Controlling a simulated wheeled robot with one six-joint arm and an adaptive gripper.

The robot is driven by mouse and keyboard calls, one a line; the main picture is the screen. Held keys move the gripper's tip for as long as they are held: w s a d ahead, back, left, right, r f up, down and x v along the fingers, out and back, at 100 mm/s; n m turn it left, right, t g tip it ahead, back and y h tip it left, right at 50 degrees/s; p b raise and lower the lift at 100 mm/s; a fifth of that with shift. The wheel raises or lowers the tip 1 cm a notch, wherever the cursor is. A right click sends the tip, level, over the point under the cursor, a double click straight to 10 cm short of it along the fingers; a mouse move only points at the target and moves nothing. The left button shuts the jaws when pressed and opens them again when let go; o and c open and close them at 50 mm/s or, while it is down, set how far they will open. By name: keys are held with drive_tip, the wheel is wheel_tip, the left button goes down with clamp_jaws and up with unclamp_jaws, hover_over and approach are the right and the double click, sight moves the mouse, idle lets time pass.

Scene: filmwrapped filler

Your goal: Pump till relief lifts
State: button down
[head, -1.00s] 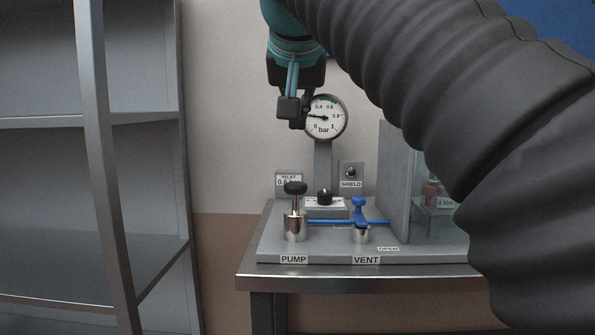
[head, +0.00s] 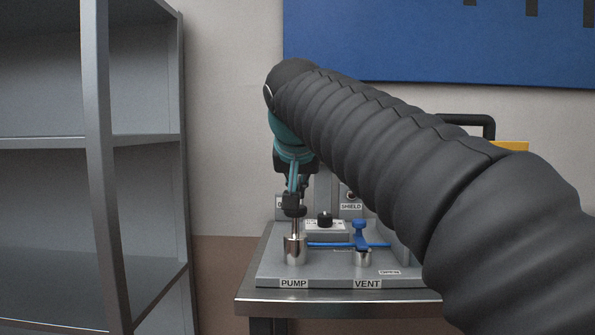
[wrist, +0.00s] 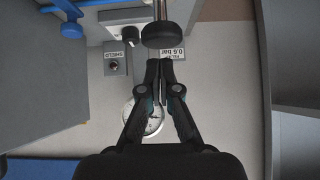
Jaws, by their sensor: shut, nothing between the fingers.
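The pump's black knob (head: 294,211) sits on a raised metal rod above its steel cylinder (head: 294,250), behind the PUMP label. My gripper (head: 292,198) is shut and empty, pointing down just above the knob. In the wrist view the fingertips (wrist: 163,66) lie close to the knob (wrist: 165,34); I cannot tell if they touch. The pressure gauge (wrist: 155,122) is partly behind my gripper in the wrist view, and its needle is not readable. The relief plate (wrist: 172,53) reads 0.6 bar. The black relief knob (head: 325,219) sits on its block beside the pump.
The blue vent handle (head: 360,234) stands right of the pump, with a blue bar at its base. The SHIELD switch plate (wrist: 115,58) is on the back. A grey shelf (head: 95,150) stands at the left. My arm hides the rig's right side.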

sight(297, 215)
drive_tip(key=shift+f, duration=0.8)
drive_tip(key=shift+f+b, duration=1.5)
drive_tip(key=shift+f, duration=0.5)
drive_tip(key=w+r+p+v, duration=0.2)
drive_tip(key=p+v, duration=0.1)
drive_tip(key=v, duration=1)
drive_tip(key=shift+r+p, duration=0.25)
drive_tip(key=shift+p, duration=0.1)
drive_tip(key=shift+w, duration=0.1)
